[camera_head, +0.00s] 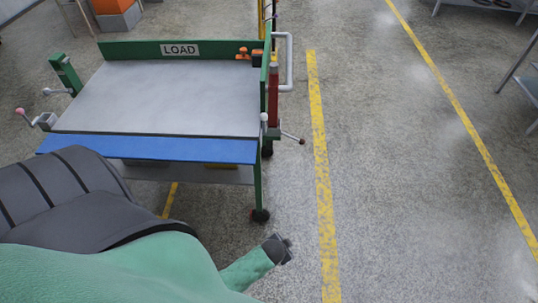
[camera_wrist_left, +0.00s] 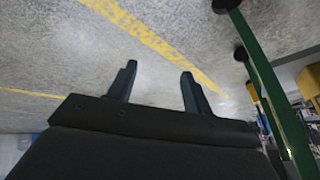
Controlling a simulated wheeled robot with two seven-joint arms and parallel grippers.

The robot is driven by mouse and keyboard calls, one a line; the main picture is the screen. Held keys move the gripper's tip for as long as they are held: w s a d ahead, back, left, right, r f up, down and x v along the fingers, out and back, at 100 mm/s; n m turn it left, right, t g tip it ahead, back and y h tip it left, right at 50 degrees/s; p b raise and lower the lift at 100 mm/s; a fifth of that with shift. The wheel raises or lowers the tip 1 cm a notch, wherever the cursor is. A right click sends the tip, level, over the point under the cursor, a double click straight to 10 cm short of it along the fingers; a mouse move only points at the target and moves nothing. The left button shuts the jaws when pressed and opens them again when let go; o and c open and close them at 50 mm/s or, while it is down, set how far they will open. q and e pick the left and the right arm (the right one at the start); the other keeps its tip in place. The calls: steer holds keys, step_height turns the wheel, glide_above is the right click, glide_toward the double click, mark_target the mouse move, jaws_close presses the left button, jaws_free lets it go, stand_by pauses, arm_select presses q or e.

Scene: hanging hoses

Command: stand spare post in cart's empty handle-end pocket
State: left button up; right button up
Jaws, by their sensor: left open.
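The cart (camera_head: 160,95) has a grey top, a green back board marked LOAD and a blue front edge. Its white handle (camera_head: 289,62) is on the right end. A red upright post (camera_head: 273,95) stands at that end, and a short green post (camera_head: 66,74) stands at the left end. I cannot tell which post is the spare one, and no empty pocket can be made out. My left gripper (camera_head: 284,248) is low, right of the cart's front right leg. In the left wrist view the gripper (camera_wrist_left: 158,88) is open and empty above the floor. My right gripper is out of view.
A green cart leg (camera_wrist_left: 262,75) with dark wheels runs close along the right of the wrist view. Orange items (camera_head: 250,55) lie at the cart's back right corner. A lower shelf (camera_head: 190,173) is under the top.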

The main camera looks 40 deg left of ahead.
arm_select(q)
steer(key=s+d+f+n+g, duration=0.1)
steer(key=s+f+g, duration=0.1)
steer(key=s, duration=0.5)
steer(key=s+d+f+n+g+h, duration=0.1)
steer(key=s+d+f+g, duration=0.1)
steer(key=s, duration=0.6)
steer(key=shift+f+n+g, duration=0.4)
steer(key=shift+f, duration=0.35)
steer(key=shift+s+d, duration=0.1)
